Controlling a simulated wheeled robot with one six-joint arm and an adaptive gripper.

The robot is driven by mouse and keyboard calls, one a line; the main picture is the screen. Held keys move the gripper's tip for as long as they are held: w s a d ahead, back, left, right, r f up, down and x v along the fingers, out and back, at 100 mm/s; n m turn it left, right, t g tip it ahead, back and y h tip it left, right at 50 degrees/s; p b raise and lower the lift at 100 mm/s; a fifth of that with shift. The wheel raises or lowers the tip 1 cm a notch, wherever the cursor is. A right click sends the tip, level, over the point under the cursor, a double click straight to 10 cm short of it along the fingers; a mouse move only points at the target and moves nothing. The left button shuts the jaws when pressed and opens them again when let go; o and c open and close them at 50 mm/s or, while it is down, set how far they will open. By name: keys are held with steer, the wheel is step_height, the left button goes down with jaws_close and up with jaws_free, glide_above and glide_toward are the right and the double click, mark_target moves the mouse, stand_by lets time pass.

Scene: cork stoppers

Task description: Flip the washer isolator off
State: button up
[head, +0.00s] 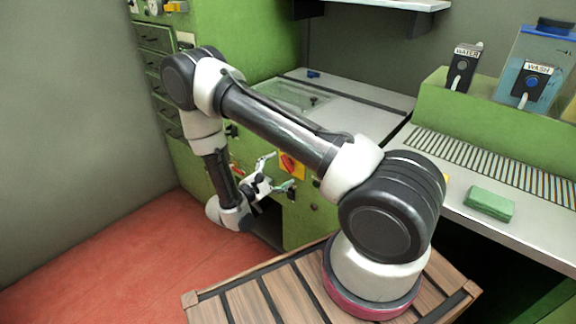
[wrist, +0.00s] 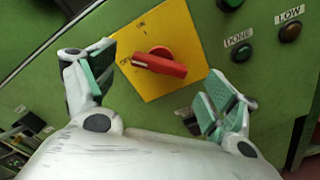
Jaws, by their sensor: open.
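The washer isolator is a red rotary handle (wrist: 160,64) on a yellow plate (wrist: 185,30) on the green machine front. In the wrist view its left end lies beside the small OFF lettering, and ON is printed above. In the head view the red handle (head: 288,163) shows partly behind my gripper. My gripper (wrist: 165,74) is open and empty, its green-padded fingers left and right of the handle with a visible gap on both sides. It also shows low at the machine front in the head view (head: 279,172).
Dark buttons labelled DONE (wrist: 241,53) and LOW (wrist: 290,32) sit right of the plate. A ribbed counter (head: 490,160) with a green sponge (head: 489,203) and switches labelled WATER (head: 463,68) and WASH (head: 531,85) stands at the right. Red floor is clear at the left.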

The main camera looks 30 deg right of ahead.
steer(key=shift+x, duration=2.2)
steer(key=c, duration=1)
